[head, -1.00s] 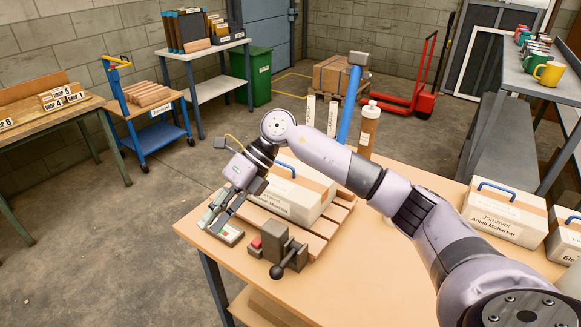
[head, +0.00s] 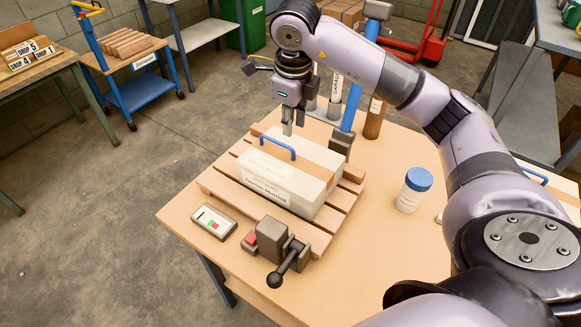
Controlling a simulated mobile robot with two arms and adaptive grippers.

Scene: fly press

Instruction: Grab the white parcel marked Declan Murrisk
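The white parcel (head: 283,183) has a tan band, a blue handle and small front lettering that looks like Declan Murrisk. It lies on a slatted wooden pallet (head: 230,178) on the table. My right gripper (head: 293,127) points down above the parcel's far side, just behind the blue handle (head: 279,143). It appears apart from the handle, with nothing seen in it. Its fingers are seen nearly edge-on, so their opening is unclear. My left gripper is out of view.
A blue post (head: 357,95) and a brown bottle (head: 374,117) stand behind. The table's front middle is clear.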

